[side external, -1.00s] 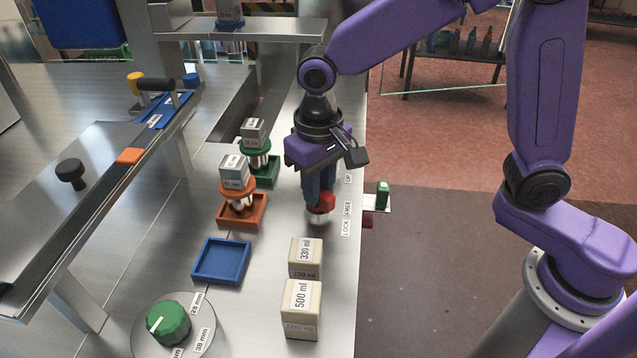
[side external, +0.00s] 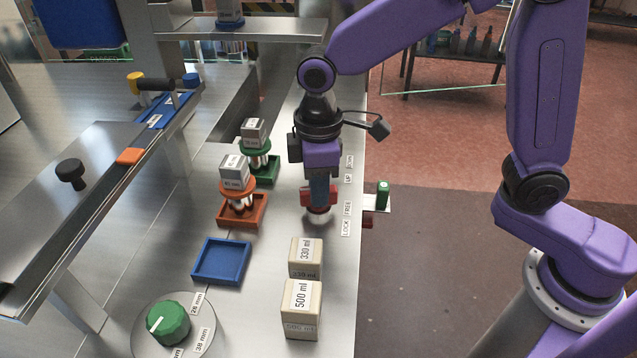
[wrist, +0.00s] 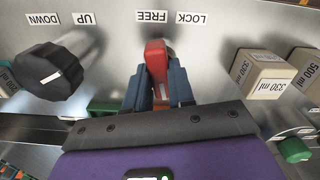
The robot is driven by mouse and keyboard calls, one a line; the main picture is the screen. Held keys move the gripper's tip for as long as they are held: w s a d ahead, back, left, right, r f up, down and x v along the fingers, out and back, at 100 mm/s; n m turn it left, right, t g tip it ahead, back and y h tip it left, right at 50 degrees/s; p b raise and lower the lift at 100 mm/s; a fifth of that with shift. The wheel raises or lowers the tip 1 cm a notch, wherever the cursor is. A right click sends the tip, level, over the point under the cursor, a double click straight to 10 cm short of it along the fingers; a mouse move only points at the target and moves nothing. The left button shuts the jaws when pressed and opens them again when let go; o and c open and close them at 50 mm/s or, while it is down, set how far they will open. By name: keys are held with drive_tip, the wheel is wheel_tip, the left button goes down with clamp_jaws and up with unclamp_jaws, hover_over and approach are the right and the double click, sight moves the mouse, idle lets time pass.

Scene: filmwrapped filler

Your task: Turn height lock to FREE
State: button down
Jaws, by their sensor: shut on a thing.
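The height lock is a red handle (wrist: 156,58) on the metal deck; it also shows in the side external view (side external: 318,211). In the wrist view its tip points at the FREE label (wrist: 153,16), with the LOCK label (wrist: 192,19) off to the right. My gripper (wrist: 157,84) is shut on the red handle, one blue-grey finger on each side. In the side external view my gripper (side external: 319,198) points straight down over the lock. The fingers hide part of the handle.
A black knob (wrist: 47,73) by the UP and DOWN labels stands left of the lock in the wrist view. The 330 ml block (side external: 305,256) and 500 ml block (side external: 301,308) stand nearby. An orange tray (side external: 242,213) and an empty blue tray (side external: 221,262) lie left.

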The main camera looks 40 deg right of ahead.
drive_tip(key=n, duration=0.6)
drive_tip(key=shift+n, duration=0.3)
idle(0.4)
drive_tip(key=c, duration=1)
unclamp_jaws()
drive_tip(key=shift+o, duration=0.2)
wheel_tip(320, 180, up, 18)
drive_tip(key=shift+f, duration=0.25)
drive_tip(key=s+d+f+m, duration=0.5)
drive_tip(key=s+d+f, duration=1.1)
drive_tip(key=s+d, duration=0.2)
drive_tip(key=shift+s+d+f+m, duration=0.2)
drive_tip(key=shift+s+d+m, duration=0.15)
drive_tip(key=shift+s, duration=0.9)
